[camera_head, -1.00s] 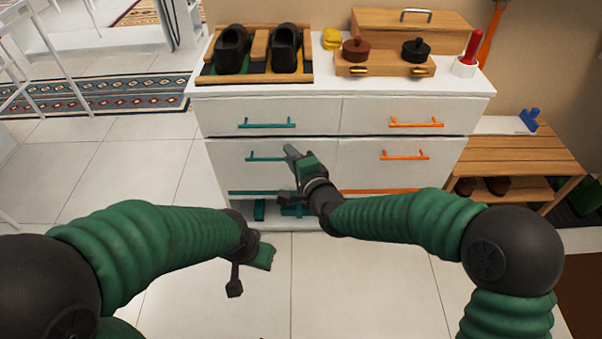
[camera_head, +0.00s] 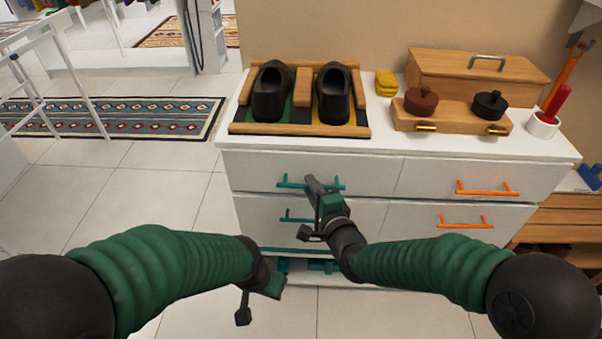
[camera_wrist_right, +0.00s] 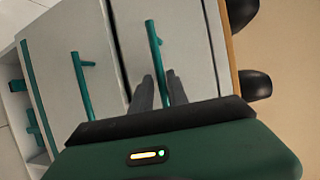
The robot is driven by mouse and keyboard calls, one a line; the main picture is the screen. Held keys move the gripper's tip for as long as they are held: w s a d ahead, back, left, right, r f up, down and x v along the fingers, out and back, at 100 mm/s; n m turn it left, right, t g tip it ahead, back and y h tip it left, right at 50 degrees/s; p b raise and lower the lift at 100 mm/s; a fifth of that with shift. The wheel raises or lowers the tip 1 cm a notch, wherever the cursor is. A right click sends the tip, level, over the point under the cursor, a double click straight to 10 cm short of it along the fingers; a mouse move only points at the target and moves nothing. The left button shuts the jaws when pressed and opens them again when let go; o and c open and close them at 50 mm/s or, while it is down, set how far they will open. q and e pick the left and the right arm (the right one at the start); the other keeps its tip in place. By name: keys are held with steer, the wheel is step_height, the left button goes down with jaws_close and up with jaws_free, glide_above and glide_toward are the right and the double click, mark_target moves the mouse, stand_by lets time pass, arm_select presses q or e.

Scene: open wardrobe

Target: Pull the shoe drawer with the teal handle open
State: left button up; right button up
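The white cabinet has an upper left drawer (camera_head: 375,174) with a teal bar handle (camera_head: 290,184). A second teal handle (camera_head: 291,217) is on the drawer below it. Both drawers look shut. My right gripper (camera_head: 313,182) is at the upper teal handle and covers part of it. In the right wrist view my right gripper's fingers (camera_wrist_right: 159,86) are apart, with the upper teal handle (camera_wrist_right: 155,42) running between them; contact is unclear. The lower teal handle (camera_wrist_right: 82,85) lies to their left there. My left gripper (camera_head: 254,300) hangs low in front of the cabinet, its fingers unclear.
Orange handles (camera_head: 486,188) mark the right drawers. On top stand black shoes (camera_head: 270,92) in a wooden tray (camera_head: 300,130), yellow sponges (camera_head: 386,83), a wooden box (camera_head: 480,75) and a white cup (camera_head: 542,125). A wooden bench (camera_head: 560,222) stands right. Floor at left is clear.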

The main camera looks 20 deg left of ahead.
steer(key=shift+w+a, duration=0.2)
steer(key=shift+a, duration=0.2)
steer(key=shift+d+r, duration=0.15)
steer(key=shift+d, duration=0.35)
jaws_close()
steer(key=shift+s+a, duration=0.1)
steer(key=shift+a, duration=0.1)
